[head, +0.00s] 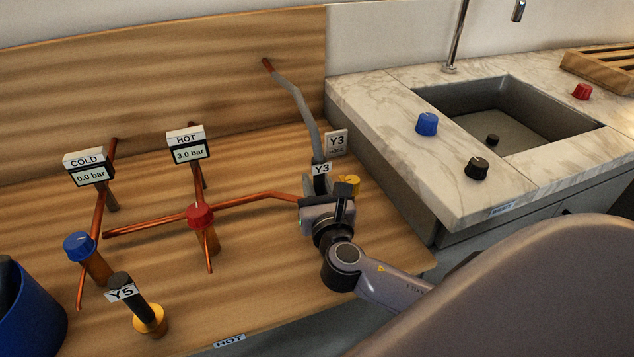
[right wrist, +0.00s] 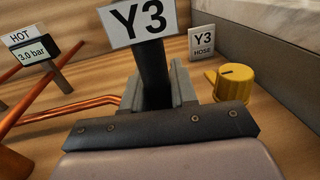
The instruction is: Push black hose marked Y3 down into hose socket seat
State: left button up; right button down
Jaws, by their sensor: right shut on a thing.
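The black hose marked Y3 (head: 319,182) stands roughly upright at the right end of the copper pipe, below a grey pipe. My right gripper (head: 322,197) is around it and shut on it. In the right wrist view the black hose (right wrist: 154,72) rises between the two grey fingers (right wrist: 158,92), with its Y3 label (right wrist: 138,20) above them. The hose's lower end and the socket seat are hidden behind my gripper, so I cannot tell how deep the hose sits. A Y3 HOSE sign (head: 337,143) stands just behind. My left gripper is out of view.
A yellow knob (head: 348,184) is close to the right of my gripper. Copper pipes (head: 250,199) with a red knob (head: 199,216) and a blue knob (head: 78,246) lie to the left. A Y5 hose (head: 128,293) stands front left. The counter with a sink (head: 510,120) is at right.

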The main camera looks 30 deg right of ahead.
jog(key=shift+f, duration=0.15)
jog(key=c, duration=0.8)
grip_release()
jog(key=shift+v, duration=3.65)
jog(key=shift+w, duration=0.1)
